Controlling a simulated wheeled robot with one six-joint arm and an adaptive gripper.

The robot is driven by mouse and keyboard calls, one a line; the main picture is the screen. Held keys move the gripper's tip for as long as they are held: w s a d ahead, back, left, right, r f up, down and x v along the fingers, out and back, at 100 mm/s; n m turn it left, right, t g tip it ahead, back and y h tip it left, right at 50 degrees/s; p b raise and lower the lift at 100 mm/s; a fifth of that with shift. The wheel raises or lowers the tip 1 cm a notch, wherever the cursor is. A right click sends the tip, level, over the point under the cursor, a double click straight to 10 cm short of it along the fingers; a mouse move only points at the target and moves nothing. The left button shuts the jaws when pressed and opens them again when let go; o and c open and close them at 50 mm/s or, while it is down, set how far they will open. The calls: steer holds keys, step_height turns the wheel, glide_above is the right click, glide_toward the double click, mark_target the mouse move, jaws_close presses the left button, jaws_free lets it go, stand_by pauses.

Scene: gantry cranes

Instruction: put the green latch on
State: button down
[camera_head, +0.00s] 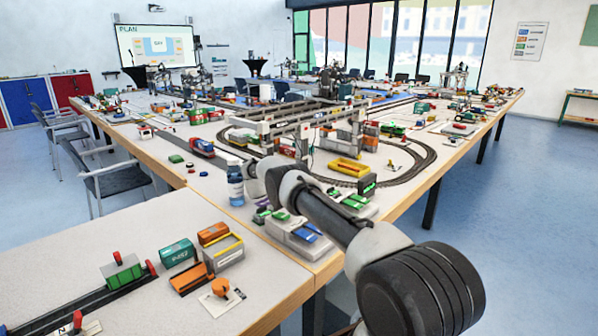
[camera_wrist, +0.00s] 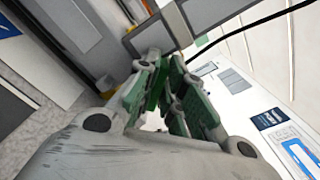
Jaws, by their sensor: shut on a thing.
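In the wrist view, my gripper (camera_wrist: 165,78) has green-sided fingers that come close together at their tips. They are shut on a small dark green piece, the green latch (camera_wrist: 158,92), which is mostly hidden between the fingers. The tips are close to a grey beam (camera_wrist: 165,28); I cannot tell whether the latch touches it. In the head view, my arm reaches forward over the table, and my gripper cannot be made out there. Several small green pieces (camera_head: 355,201) lie on the table beside my arm.
Grey gantry cranes (camera_head: 300,125), curved track (camera_head: 425,160) and a yellow tray (camera_head: 348,167) lie beyond. A black cable (camera_wrist: 250,25) crosses the wrist view. Containers (camera_head: 177,252) stand front left.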

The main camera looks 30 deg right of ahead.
mark_target(301, 148)
steer(key=n, duration=0.1)
steer(key=w+n, duration=0.1)
steer(key=f+n, duration=0.1)
steer(key=n, duration=0.1)
steer(key=shift+w+a+f, duration=0.1)
steer(key=shift+w+a, duration=0.05)
steer(key=shift+a, duration=0.1)
steer(key=c, duration=1.5)
jaws_free()
step_height(301, 148, up, 10)
